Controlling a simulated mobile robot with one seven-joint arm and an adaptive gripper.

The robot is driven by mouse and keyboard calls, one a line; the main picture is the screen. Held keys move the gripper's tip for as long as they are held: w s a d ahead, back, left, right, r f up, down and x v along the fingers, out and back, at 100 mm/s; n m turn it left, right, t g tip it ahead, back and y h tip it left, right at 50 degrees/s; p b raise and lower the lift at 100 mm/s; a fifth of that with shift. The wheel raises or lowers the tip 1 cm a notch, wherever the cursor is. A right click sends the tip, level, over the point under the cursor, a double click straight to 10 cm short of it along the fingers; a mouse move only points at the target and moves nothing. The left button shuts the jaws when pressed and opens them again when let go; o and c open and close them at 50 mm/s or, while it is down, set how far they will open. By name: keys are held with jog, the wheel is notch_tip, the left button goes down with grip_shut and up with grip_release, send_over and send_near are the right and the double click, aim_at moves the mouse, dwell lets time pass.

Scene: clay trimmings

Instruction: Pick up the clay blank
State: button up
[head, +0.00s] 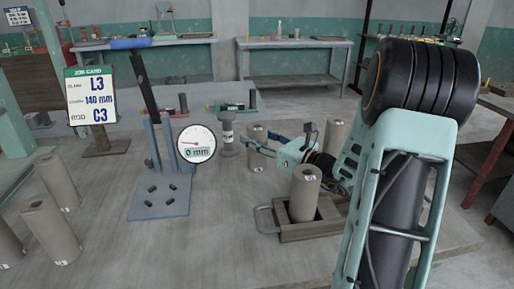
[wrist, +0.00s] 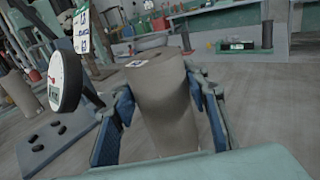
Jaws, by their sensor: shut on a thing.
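A grey-brown cylindrical clay blank (head: 257,135) with a hole in its top stands upright between the fingers of my gripper (head: 262,147). In the wrist view the blank (wrist: 165,95) fills the middle, with a small white tag at its top rim. The blue finger pads of my gripper (wrist: 162,108) press on its left and right sides. The gripper is shut on it. I cannot tell whether its base touches the table. Another blank (head: 304,195) stands in a brown tray (head: 312,232) nearer the camera, and one more (head: 335,138) stands behind my gripper.
A round dial reading 0 mm (head: 197,143) and a grey stand with a perforated plate (head: 160,198) are left of my gripper. A job card (head: 91,98) reads L3, 140 mm, C3. Several blanks (head: 50,229) stand far left.

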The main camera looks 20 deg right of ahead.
aim_at(257, 126)
jog(key=shift+r, duration=0.1)
grip_shut()
jog(key=shift+r, duration=0.65)
notch_tip(257, 126, up, 2)
jog(key=shift+s+r+p, duration=0.1)
jog(key=shift+r+p, duration=0.1)
jog(key=shift+p, duration=0.4)
jog(key=s+a+r+p, duration=0.3)
jog(key=s+r, duration=0.6)
jog(key=s, duration=0.4)
jog(key=shift+a+r, duration=0.15)
jog(key=shift+a, duration=0.5)
jog(key=shift+a, duration=0.1)
